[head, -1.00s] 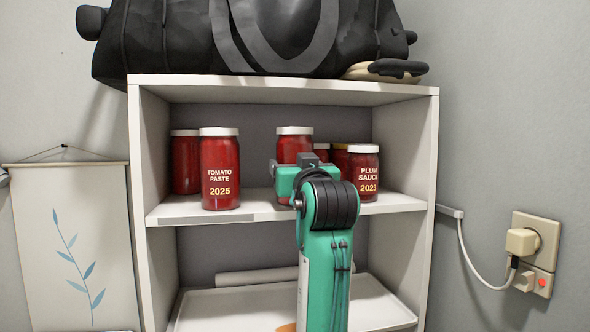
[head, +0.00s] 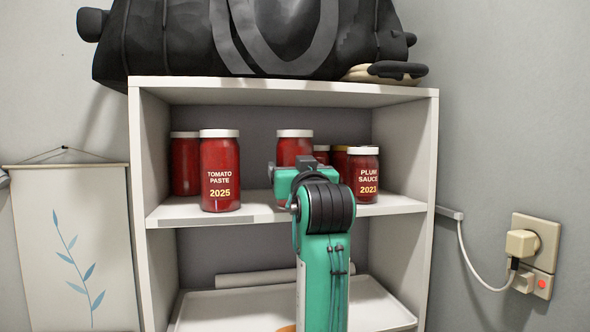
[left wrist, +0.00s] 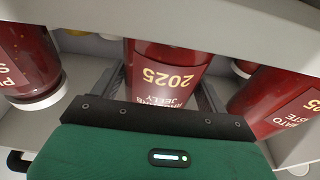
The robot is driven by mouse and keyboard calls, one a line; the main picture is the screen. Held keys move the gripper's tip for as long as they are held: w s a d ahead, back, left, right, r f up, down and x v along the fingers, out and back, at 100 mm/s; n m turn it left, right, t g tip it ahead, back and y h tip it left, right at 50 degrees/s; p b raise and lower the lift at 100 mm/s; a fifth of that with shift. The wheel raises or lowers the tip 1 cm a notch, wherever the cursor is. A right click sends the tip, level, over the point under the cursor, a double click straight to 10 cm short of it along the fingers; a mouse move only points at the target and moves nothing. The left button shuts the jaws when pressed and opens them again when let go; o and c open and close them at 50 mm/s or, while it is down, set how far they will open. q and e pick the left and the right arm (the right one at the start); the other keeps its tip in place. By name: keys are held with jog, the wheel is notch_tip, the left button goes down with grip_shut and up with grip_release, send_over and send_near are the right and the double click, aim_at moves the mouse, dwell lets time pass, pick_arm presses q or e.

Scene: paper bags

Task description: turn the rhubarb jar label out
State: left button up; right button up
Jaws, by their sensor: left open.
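The rhubarb jar (head: 294,149) is a red jar with a white lid at the middle of the upper shelf. In the head view its front is largely hidden behind my left gripper (head: 296,183). In the left wrist view, which is upside down, the rhubarb jar (left wrist: 168,65) stands between the two fingers of my left gripper (left wrist: 162,88). The gripper is open, with one finger on each side of the jar; contact cannot be told. The label, reading "JELLY" and "2025", faces the wrist camera; its upper word is partly hidden. My right gripper is out of view.
The tomato paste jar (head: 220,172) and another red jar (head: 185,163) stand to the left. The plum sauce jar (head: 364,177) stands to the right, with other jars (head: 340,160) behind it. A black bag (head: 240,40) lies on top. A tray (head: 240,312) is below.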

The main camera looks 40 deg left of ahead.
pick_arm(q)
jog(key=shift+o, duration=0.3)
jog(key=o, duration=0.5)
jog(key=shift+c, duration=0.2)
jog(key=shift+f, duration=0.1)
